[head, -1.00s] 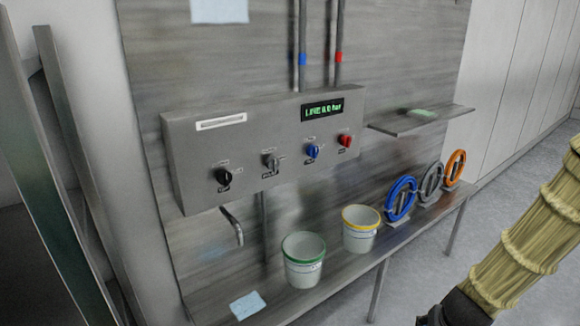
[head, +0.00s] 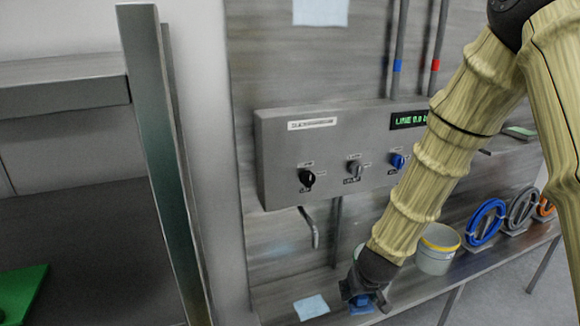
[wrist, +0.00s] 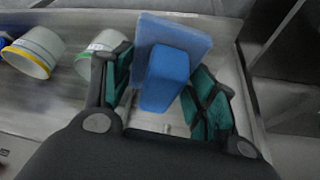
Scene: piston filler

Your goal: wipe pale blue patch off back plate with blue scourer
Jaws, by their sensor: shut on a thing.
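My gripper (head: 364,291) is low over the bench shelf, left of the yellow-rimmed bucket. It is shut on the blue scourer (head: 362,304), only partly visible in the head view. In the wrist view the scourer (wrist: 166,80) is a blue block on a wider flat blue pad, between my green-padded fingers (wrist: 165,95). I cannot tell whether it touches the shelf. The grey back plate (head: 262,70) stands upright behind the bench. A faint bluish patch (head: 283,247) shows low on it, left of the spout; its edges are unclear.
A control box (head: 330,150) with knobs juts from the plate above a bent spout (head: 309,228). A yellow-rimmed bucket (head: 437,250) and a green-rimmed bucket (wrist: 100,48) stand close by. A pale blue sheet (head: 311,307) lies on the shelf. Hose coils (head: 486,222) stand farther right.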

